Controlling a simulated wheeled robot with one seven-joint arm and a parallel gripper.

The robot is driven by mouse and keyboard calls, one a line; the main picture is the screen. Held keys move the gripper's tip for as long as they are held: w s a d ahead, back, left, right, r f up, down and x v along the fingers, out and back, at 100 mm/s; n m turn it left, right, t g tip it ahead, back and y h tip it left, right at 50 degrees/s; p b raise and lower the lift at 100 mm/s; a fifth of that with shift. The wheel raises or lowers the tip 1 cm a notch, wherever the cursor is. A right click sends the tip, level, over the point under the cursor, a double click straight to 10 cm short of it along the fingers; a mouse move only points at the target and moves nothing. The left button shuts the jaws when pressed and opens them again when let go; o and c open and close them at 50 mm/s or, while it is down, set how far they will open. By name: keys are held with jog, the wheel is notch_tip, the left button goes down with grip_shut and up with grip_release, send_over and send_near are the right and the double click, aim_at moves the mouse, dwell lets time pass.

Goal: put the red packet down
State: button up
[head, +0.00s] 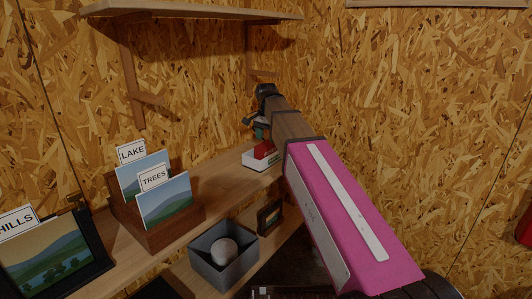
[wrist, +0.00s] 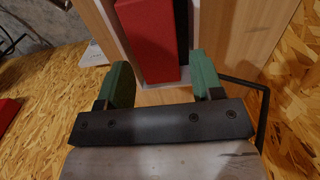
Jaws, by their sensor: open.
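The red packet (head: 265,149) stands in a small white box (head: 261,163) near the right end of the bench. In the wrist view the red packet (wrist: 148,40) fills the upper middle, with a dark strip along its right side and the white box (wrist: 152,79) around its lower end. My gripper (head: 261,133) is at the packet in the head view. In the wrist view its green fingers (wrist: 160,75) are spread apart, with the packet's near end in line with the gap and no finger clearly touching it. The packet's far end is out of the wrist view.
A wooden rack (head: 172,232) holds picture cards marked LAKE and TREES. A HILLS picture (head: 46,262) stands at the far left. A grey bin (head: 201,258) holds a pale ball (head: 224,251). A small dark frame (head: 269,217) stands nearby. A shelf (head: 190,10) hangs above. Bare bench lies left of the white box.

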aim_at(266, 144)
jog(key=shift+s+f, duration=0.2)
jog(key=shift+f, duration=1.2)
jog(key=shift+s+f, duration=0.15)
jog(key=shift+f, duration=1.25)
jog(key=c, duration=0.8)
jog(key=shift+r, duration=0.1)
